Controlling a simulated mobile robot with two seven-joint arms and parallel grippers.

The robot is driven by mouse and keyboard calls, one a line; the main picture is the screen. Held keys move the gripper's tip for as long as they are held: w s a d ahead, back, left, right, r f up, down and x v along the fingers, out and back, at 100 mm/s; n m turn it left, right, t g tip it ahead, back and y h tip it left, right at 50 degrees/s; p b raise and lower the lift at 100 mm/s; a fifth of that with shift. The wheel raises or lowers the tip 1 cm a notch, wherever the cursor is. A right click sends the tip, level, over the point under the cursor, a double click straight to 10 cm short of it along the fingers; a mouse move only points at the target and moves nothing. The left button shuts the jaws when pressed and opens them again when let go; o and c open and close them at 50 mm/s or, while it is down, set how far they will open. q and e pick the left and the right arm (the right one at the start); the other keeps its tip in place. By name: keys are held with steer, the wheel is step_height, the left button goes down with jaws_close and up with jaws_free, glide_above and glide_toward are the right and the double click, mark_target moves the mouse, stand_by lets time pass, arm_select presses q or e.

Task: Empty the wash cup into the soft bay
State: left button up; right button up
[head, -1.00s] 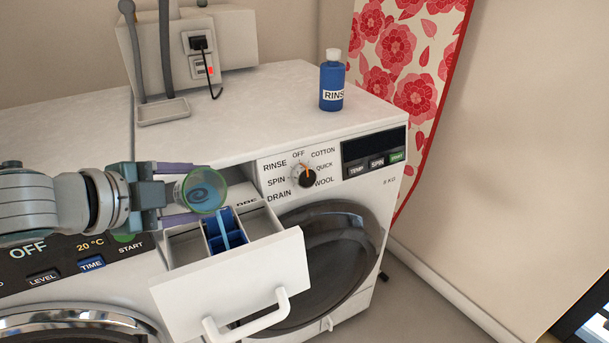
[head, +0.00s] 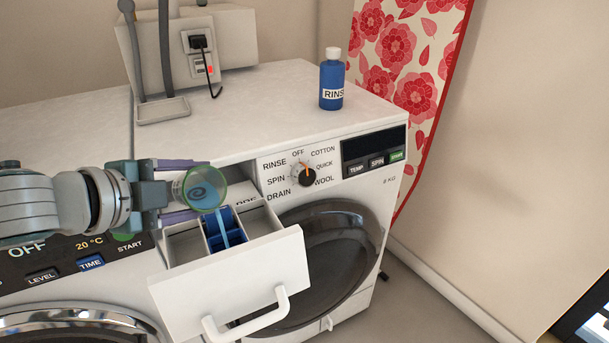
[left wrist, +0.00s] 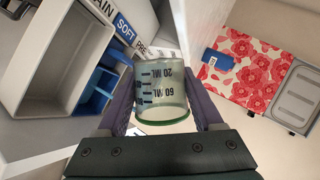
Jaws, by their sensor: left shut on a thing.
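The wash cup (head: 204,188) is a small clear cup with a green rim, and some blue shows inside it in the head view. My left gripper (head: 198,190) is shut on it and holds it tilted above the open drawer, its mouth turned toward the head camera. In the left wrist view the cup (left wrist: 160,92) sits between the fingers with its ML marks upside down. The soft bay (head: 223,232) is the blue compartment in the drawer, just below the cup. In the left wrist view the blue bay (left wrist: 98,88) lies left of the cup, near the SOFT label (left wrist: 125,29).
The drawer (head: 240,285) stands out of the white washer, with pale compartments on both sides of the blue bay. A blue RINSE bottle (head: 332,85) stands on top of the washer. A grey tray (head: 163,111) lies behind. A flowered cloth (head: 405,60) hangs at the right.

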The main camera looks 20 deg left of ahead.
arm_select(q)
steer(key=shift+d+r+m+y+b, duration=0.1)
steer(key=shift+r+m+y+b, duration=0.25)
steer(key=shift+m+y+b, duration=0.15)
stand_by(1.4)
steer(key=shift+s+d+f+m+t+y+b, duration=0.2)
steer(key=shift+d+f+m+t+y+b, duration=0.3)
steer(key=shift+b, duration=0.85)
stand_by(0.4)
steer(key=shift+d+r+m+y, duration=0.2)
steer(key=shift+r+m+y, duration=0.1)
steer(key=shift+m, duration=0.2)
stand_by(0.8)
